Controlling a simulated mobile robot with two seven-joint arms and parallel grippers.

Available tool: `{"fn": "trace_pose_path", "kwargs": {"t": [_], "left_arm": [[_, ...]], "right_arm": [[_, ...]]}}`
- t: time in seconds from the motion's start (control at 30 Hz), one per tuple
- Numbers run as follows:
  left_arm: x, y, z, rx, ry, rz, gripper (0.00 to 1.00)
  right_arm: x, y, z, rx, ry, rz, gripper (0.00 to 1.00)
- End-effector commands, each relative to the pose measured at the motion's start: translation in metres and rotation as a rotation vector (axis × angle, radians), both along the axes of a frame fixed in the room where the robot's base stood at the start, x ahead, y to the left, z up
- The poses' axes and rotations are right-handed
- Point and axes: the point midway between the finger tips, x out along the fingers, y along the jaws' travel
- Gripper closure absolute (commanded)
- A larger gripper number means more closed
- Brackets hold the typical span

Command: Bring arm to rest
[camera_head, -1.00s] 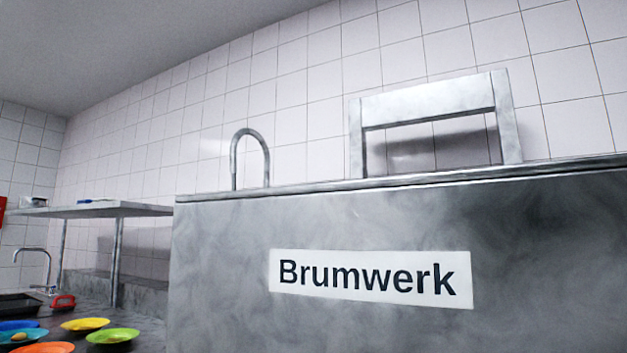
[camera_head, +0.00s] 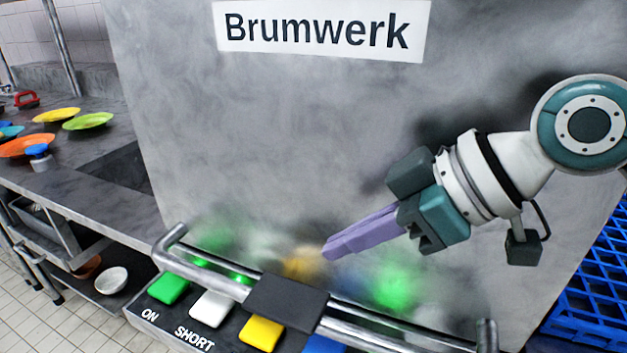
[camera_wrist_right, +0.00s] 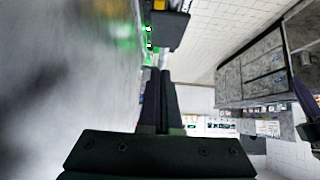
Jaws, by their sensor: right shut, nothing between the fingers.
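My right gripper (camera_head: 328,252) shows in the head view with its purple fingers together, nothing between them. It points left and slightly down in front of the grey metal machine front (camera_head: 270,130), above the metal bar handle (camera_head: 210,277). In the right wrist view its dark fingers (camera_wrist_right: 160,75) lie side by side, with the metal front close along the left.
Below the handle sits a panel with a green button (camera_head: 168,288), a white button (camera_head: 211,308), a yellow button (camera_head: 261,332) and a blue button (camera_head: 324,345). A counter with coloured plates (camera_head: 87,121) is at left. A blue crate (camera_head: 597,275) stands at right.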

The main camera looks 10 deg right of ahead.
Motion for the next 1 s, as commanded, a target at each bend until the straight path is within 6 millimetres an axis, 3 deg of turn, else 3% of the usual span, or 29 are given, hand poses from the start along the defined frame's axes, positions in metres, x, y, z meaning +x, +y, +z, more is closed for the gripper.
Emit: {"fn": "trace_pose_path", "kwargs": {"t": [0.13,0.27,0.43,0.53,0.67,0.9,0.97,1.0], "left_arm": [[0.0,-0.001,-0.001,-0.003,0.0,0.002,1.0],[0.0,-0.002,-0.001,-0.007,0.001,0.005,1.0],[0.0,-0.003,0.0,-0.012,0.001,0.008,1.0],[0.0,-0.003,0.0,-0.012,0.002,0.009,1.0],[0.0,-0.003,0.0,-0.011,0.002,0.008,1.0],[0.0,-0.002,0.001,-0.007,0.002,0.005,1.0],[0.0,-0.001,0.001,-0.004,0.002,0.004,1.0],[0.0,-0.001,0.014,-0.004,0.003,0.003,1.0]], "right_arm": [[-0.008,-0.012,0.014,-0.001,-0.001,0.0,1.0],[-0.018,-0.01,0.014,-0.001,0.009,0.005,1.0],[-0.063,0.015,-0.011,-0.025,0.075,-0.018,1.0],[-0.095,0.017,-0.025,-0.058,0.131,-0.118,1.0],[-0.127,-0.001,-0.037,-0.112,0.207,-0.301,1.0],[-0.189,-0.057,-0.048,-0.234,0.365,-0.66,1.0],[-0.208,-0.073,-0.049,-0.272,0.408,-0.755,1.0],[-0.212,-0.078,-0.035,-0.283,0.416,-0.782,1.0]]}}
